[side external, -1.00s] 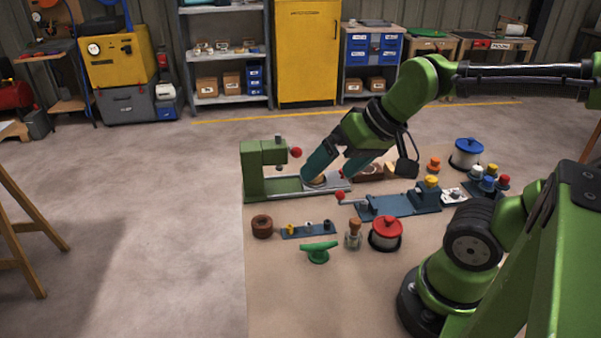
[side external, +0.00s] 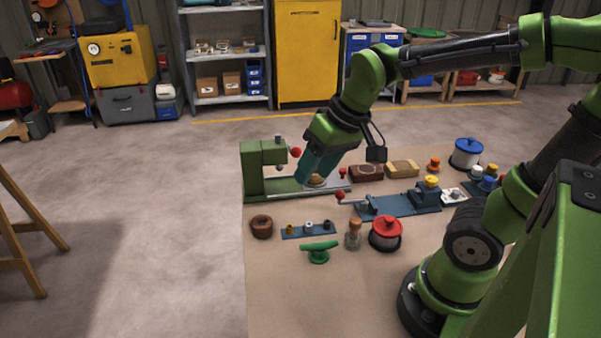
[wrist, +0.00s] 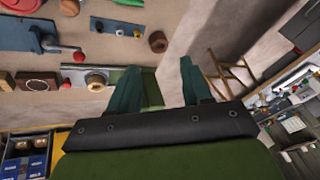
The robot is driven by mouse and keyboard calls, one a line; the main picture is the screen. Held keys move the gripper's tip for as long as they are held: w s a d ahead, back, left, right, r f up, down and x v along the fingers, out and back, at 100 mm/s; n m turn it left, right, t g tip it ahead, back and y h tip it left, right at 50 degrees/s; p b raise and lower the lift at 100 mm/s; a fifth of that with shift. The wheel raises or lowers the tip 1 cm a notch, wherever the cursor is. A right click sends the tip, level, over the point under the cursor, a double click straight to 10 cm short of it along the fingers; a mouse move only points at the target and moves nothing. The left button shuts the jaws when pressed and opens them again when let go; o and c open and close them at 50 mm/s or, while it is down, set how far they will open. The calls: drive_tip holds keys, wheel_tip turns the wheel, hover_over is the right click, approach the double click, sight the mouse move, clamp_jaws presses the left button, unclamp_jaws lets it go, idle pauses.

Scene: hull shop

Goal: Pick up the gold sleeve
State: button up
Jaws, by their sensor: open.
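The gold sleeve (side external: 290,230) is small and stands at the left end of a blue strip (side external: 299,236), beside a white and a dark sleeve. In the wrist view it is a small spot (wrist: 137,33) near the brown ring's end of the strip. My gripper (side external: 310,178) is open, with teal fingers. It is over the back of the mat by the green press, behind and apart from the sleeve. The wrist view shows the two fingers (wrist: 160,84) spread with nothing held between them.
A brown ring (side external: 261,226) lies left of the strip. A green handled piece (side external: 319,252), a corked jar (side external: 353,236) and a red-lidded pot (side external: 386,234) stand in front and right. The green press (side external: 253,170) stands behind; a blue vise (side external: 425,198) lies right. The front mat is clear.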

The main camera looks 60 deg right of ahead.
drive_tip(key=w+d+f+n+g+h, duration=0.1)
drive_tip(key=w+d+f+n+g, duration=0.1)
drive_tip(key=w+f+n+g, duration=0.45)
drive_tip(key=t, duration=0.2)
hover_over(290, 226)
drive_tip(key=shift+n+h, duration=0.25)
drive_tip(key=shift+h, duration=0.05)
drive_tip(key=f, duration=0.8)
drive_tip(key=shift+s+a+f, duration=0.1)
drive_tip(key=shift+a+f, duration=0.2)
drive_tip(key=shift+f, duration=0.1)
drive_tip(key=shift+d+f, duration=0.15)
drive_tip(key=shift+f, duration=1.2)
drive_tip(key=shift+d+f, duration=0.1)
drive_tip(key=shift+f, duration=1.2)
drive_tip(key=shift+c, duration=0.5)
clamp_jaws()
